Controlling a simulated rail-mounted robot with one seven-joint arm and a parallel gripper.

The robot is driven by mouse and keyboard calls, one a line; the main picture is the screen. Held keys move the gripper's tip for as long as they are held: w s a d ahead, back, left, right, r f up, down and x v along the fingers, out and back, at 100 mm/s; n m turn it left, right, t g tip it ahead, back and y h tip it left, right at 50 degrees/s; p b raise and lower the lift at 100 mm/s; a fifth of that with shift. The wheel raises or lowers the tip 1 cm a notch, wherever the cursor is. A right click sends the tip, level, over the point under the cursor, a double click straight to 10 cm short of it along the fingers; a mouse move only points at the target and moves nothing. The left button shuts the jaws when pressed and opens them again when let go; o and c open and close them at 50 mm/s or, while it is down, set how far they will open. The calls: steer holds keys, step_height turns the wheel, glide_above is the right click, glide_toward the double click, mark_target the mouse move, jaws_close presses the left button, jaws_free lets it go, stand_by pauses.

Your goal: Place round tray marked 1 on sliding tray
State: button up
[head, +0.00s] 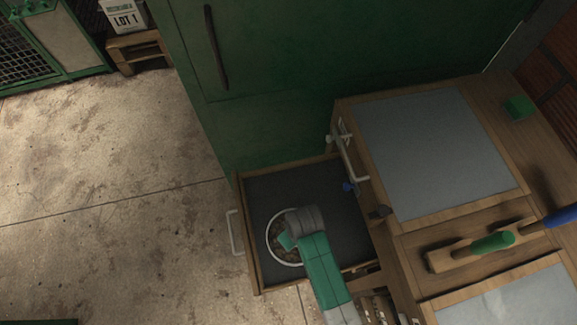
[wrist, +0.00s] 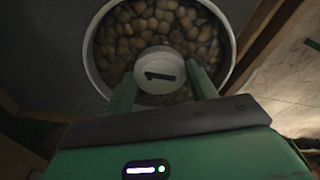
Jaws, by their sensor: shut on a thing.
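The round tray (head: 269,236) has a white rim and sits over the dark surface of the sliding tray (head: 310,190), towards its front left. In the wrist view the round tray (wrist: 89,55) is full of small brown round pieces, and its pale centre knob (wrist: 160,70) bears a dark 1. My gripper (wrist: 159,78) is shut on this knob, one green finger on each side. In the head view my arm and gripper (head: 287,240) cover much of the round tray. Whether the round tray touches the sliding tray or hangs just above it, I cannot tell.
The sliding tray has wooden edges and a white front handle (head: 234,232). A green cabinet (head: 285,90) stands behind. A wooden bench (head: 400,225) with grey panels and a green-handled tool (head: 492,242) is at right. Open concrete floor (head: 100,200) lies left.

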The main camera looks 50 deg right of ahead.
steer(key=w+d, duration=0.1)
steer(key=w+d+b, duration=0.1)
steer(key=w, duration=0.1)
steer(key=w+d+f, duration=0.1)
steer(key=w, duration=0.1)
steer(key=shift+w+d+b, duration=0.2)
steer(key=shift+d+b, duration=0.15)
steer(key=shift+d, duration=0.05)
step_height(320, 180, down, 4)
steer(key=shift+w+d+r+b, duration=0.15)
steer(key=shift+r+b, duration=0.1)
steer(key=shift+b, duration=0.8)
steer(key=shift+r, duration=0.1)
steer(key=o, duration=1.2)
steer(key=r+p, duration=0.1)
steer(key=r, duration=0.3)
steer(key=s+r+p, duration=0.1)
steer(key=r+p, duration=0.1)
steer(key=r, duration=0.2)
steer(key=r+p, duration=0.2)
steer(key=r, duration=0.2)
steer(key=shift+s+a, duration=0.2)
